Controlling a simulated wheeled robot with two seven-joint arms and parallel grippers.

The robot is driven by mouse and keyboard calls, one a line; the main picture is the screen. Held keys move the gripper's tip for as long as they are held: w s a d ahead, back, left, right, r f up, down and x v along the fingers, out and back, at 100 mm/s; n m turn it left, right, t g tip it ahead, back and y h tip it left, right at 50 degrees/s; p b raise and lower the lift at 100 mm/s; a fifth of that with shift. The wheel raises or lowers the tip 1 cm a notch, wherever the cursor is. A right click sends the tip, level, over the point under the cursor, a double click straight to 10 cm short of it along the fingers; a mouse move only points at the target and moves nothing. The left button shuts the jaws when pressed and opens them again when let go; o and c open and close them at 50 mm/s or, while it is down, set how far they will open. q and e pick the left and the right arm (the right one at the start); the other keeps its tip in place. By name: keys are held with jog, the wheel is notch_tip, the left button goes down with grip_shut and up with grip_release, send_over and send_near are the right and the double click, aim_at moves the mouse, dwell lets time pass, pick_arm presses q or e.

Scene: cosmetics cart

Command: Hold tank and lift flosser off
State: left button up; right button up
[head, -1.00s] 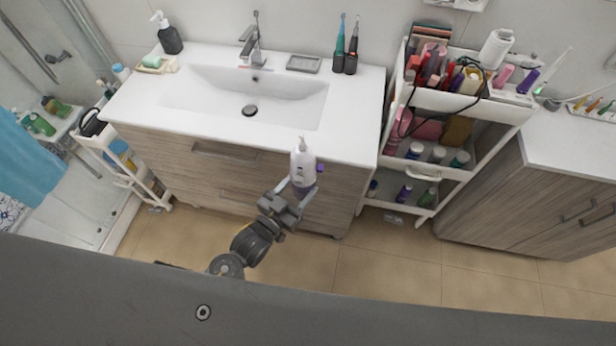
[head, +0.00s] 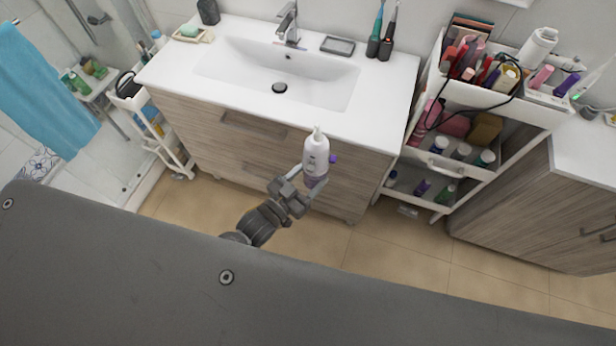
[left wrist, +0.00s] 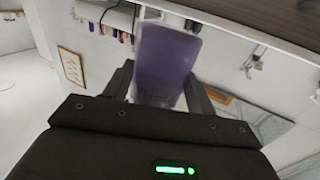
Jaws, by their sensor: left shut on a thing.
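A white water flosser (head: 317,154) with a narrow top nozzle stands roughly upright in the air in front of the sink cabinet. Its translucent purple tank (head: 315,181) is at its lower end; the white body sits on top of it. A small purple part sticks out at the right side of the body. My left gripper (head: 311,183) is shut around the tank from both sides. In the left wrist view the tank (left wrist: 166,58) fills the space between the two dark fingers; the white body is mostly hidden there. My right gripper is in neither view.
The sink counter (head: 215,84) with its wood cabinet (head: 240,148) is just behind the flosser. A white cart (head: 490,98) full of cosmetics stands to the right, beside another wood cabinet (head: 530,215). A slim white shelf (head: 163,130) is at the left. Open floor shows between them.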

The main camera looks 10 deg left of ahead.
pick_arm(q)
jog(key=b+x, duration=1.2)
jog(key=x, duration=1.7)
jog(key=shift+d+r+b, duration=0.15)
jog(key=shift+b, duration=0.15)
jog(key=shift+b+x, duration=0.8)
jog(key=shift+x, duration=0.4)
jog(key=shift+r, duration=0.2)
jog(key=shift+f, duration=0.25)
